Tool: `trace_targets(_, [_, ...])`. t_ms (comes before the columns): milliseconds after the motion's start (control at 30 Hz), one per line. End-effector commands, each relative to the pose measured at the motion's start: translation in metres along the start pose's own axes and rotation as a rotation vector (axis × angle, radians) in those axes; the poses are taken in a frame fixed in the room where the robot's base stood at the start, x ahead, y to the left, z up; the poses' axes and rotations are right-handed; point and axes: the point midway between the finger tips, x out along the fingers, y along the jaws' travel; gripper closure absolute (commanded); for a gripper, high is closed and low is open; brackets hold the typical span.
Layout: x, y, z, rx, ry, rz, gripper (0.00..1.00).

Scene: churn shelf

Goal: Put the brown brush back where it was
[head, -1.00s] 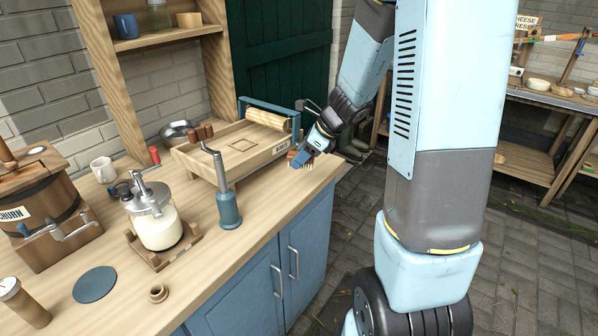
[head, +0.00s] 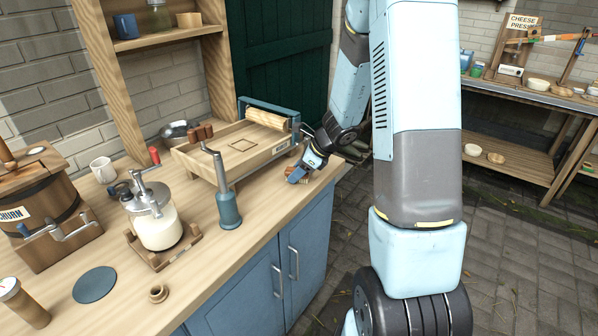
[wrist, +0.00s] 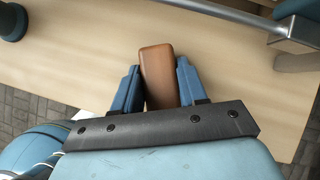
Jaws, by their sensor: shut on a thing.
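My gripper (head: 298,174) is at the right end of the wooden counter, by the front right corner of the wooden tray with the roller. In the wrist view its two blue fingers (wrist: 157,88) are on both sides of the brown brush (wrist: 157,68), shut on it. The brush's smooth brown back faces the wrist camera, and its bristles are hidden there. In the head view the brush is mostly hidden by the gripper. I cannot tell whether it touches the counter.
The wooden tray (head: 201,161) holds a roller and has a square outline on its floor. A glass churn (head: 157,226) is further left. The counter's front right edge (head: 334,179) is close to my gripper.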

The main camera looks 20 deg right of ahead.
Motion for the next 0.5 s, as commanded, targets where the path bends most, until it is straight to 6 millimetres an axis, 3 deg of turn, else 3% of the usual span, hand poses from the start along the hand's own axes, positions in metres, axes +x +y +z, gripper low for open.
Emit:
trace_targets(233, [0.0003, -0.0001, -0.0006, 0.000, 0.000, 0.000, 0.96])
trace_targets(267, [0.0005, -0.0001, -0.0008, 0.000, 0.000, 0.000, 0.57])
trace_targets(500, [0.0002, -0.0003, -0.0008, 0.000, 0.000, -0.001, 0.34])
